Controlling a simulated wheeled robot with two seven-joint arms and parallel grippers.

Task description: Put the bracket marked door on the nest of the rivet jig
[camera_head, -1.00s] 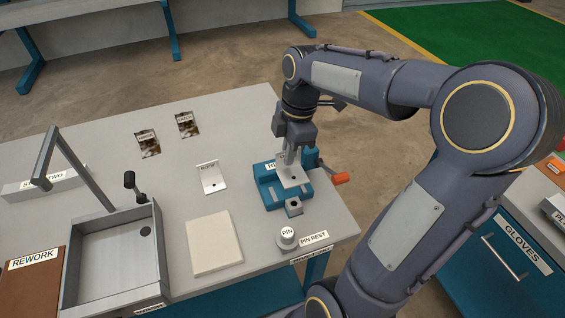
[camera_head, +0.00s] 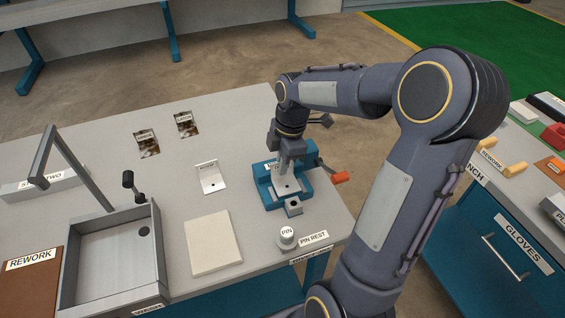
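The rivet jig (camera_head: 268,190) is a blue fixture with an orange-handled lever, on the grey bench near its right edge. My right gripper (camera_head: 286,166) is above the jig, pointing down, and looks shut on the upright flange of a silver bracket (camera_head: 287,187). The bracket's flat plate with a hole lies at the nest; whether it fully touches cannot be told. The fingers hide its flange, and no marking shows on it. A second silver bracket (camera_head: 211,178) stands on the bench left of the jig; its marking is too small to read. My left gripper is not in view.
A white pin (camera_head: 287,237) stands by the pin rest label in front of the jig. A glove cabinet (camera_head: 508,250) is at right.

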